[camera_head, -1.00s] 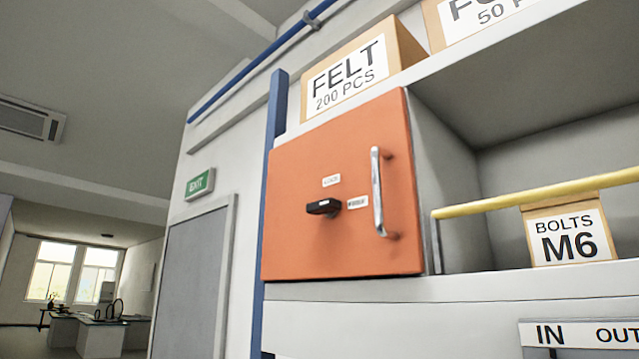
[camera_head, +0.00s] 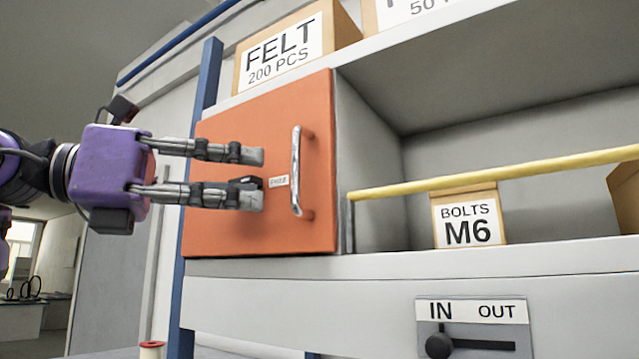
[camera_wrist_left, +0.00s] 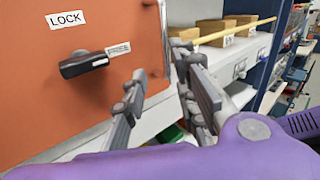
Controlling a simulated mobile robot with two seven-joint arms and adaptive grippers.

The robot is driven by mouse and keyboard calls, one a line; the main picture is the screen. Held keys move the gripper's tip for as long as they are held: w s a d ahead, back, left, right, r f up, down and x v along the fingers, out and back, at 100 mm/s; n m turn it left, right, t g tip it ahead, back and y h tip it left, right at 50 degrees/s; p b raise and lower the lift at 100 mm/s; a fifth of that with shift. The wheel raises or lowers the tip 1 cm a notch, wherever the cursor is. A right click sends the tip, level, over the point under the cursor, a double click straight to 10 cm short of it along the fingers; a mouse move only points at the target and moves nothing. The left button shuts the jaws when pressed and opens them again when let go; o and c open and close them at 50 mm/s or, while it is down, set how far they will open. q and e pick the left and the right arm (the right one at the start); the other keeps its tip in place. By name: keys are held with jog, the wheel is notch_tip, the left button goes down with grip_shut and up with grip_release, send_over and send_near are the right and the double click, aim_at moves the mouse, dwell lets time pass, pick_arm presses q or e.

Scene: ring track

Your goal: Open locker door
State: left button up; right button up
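The orange locker door (camera_head: 225,235) is flush with the front of its box on the shelf and looks shut. A vertical silver handle (camera_head: 296,172) stands near its right edge. A black knob (camera_wrist_left: 85,64) in the left wrist view points at the FREE label (camera_wrist_left: 119,50), with the LOCK label (camera_wrist_left: 67,19) above. In the head view my lower finger hides most of the knob. My left gripper (camera_head: 258,177) is open and empty, its fingers one above the other, pointing right at the handle, with a gap before it. My right gripper is not in view.
A yellow rail (camera_head: 480,177) runs right of the door, before a BOLTS M6 box (camera_head: 468,218). A FELT box (camera_head: 290,50) sits above. A blue post (camera_head: 205,80) stands left. An IN/OUT slider (camera_head: 472,325) is below.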

aim_at(283, 163)
pick_arm(q)
notch_tip(283, 163, up, 3)
jog(key=s+a+t, duration=0.1)
jog(key=s, duration=0.1)
jog(key=shift+m, duration=0.3)
jog(key=shift+p+x, duration=0.65)
jog(key=shift+x, duration=2.95)
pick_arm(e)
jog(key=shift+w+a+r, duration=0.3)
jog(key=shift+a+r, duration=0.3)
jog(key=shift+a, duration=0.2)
pick_arm(q)
jog(key=shift+w+a+f, duration=0.1)
jog(key=shift+w+f, duration=0.05)
jog(key=shift+w, duration=0.05)
grip_shut()
